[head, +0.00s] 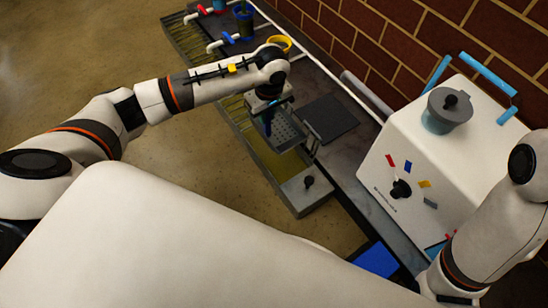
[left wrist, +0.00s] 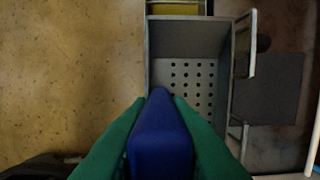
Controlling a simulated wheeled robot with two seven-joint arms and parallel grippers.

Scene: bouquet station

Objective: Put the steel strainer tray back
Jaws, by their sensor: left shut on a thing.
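The steel strainer tray (head: 288,133) is a grey box with a floor of round holes. It sits over the long trough, beside the counter edge, and its inside shows in the left wrist view (left wrist: 190,42). My left gripper (head: 267,118) is over its left side. In the left wrist view its green fingers (left wrist: 157,140) are shut on a blue handle (left wrist: 160,130) at the tray's edge. The fingers hide the tray's near left corner and the joint between handle and tray. My right arm shows at the right, but its gripper is out of view.
The trough (head: 235,118) runs along the counter front, with yellowish contents. A dark square mat (head: 330,117) lies on the counter to the tray's right. Taps and colored cups (head: 280,43) are at the back.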

